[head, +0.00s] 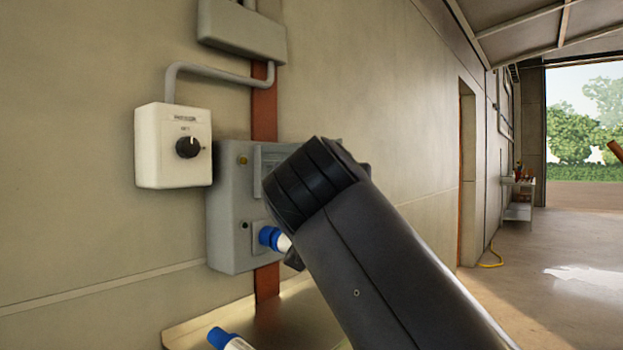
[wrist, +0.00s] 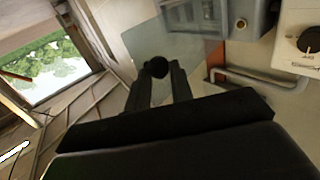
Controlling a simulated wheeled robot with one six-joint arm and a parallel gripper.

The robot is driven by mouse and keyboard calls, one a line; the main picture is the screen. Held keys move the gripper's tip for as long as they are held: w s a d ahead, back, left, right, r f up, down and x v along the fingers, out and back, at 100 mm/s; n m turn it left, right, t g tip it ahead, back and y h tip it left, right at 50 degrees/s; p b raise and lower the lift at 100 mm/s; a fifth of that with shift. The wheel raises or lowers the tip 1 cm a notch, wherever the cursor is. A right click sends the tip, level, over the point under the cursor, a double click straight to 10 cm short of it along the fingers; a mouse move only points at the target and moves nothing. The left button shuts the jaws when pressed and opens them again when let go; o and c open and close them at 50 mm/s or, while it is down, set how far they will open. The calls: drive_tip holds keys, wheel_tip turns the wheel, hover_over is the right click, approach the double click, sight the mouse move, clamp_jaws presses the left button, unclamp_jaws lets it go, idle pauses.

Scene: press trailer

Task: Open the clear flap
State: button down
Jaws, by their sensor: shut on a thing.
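The clear flap (wrist: 150,40) is a see-through pane in the wrist view, reaching out beside the grey box. A round black knob (wrist: 157,67) shows on it. My gripper (wrist: 159,73) is shut on this knob, one dark finger on each side. Switches (wrist: 190,12) show behind or beside the pane. In the head view the grey wall box (head: 228,225) is partly covered by my arm, which hides the gripper and most of the flap. I cannot tell exactly how far the flap stands from the box.
A white control box with a black dial (head: 187,147) is close on the left. A blue-and-white plug (head: 270,238) sits in the grey box's lower part. Another blue-ended plug (head: 220,338) is below, near a ledge (head: 190,328). Open floor lies to the right.

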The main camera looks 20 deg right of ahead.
drive_tip(key=c, duration=1.7)
unclamp_jaws()
drive_tip(key=shift+w+a+r+y, duration=0.15)
drive_tip(key=shift+w+a+y, duration=0.15)
drive_tip(key=shift+w+a, duration=0.15)
drive_tip(key=shift+o, duration=0.8)
drive_tip(key=shift+w+a, duration=0.2)
drive_tip(key=shift+w, duration=0.05)
drive_tip(key=shift+o, duration=1.4)
drive_tip(key=shift+f, duration=0.2)
drive_tip(key=shift+f, duration=0.1)
drive_tip(key=shift+b+v, duration=2)
drive_tip(key=shift+v, duration=3.5)
drive_tip(key=shift+s+d, duration=0.15)
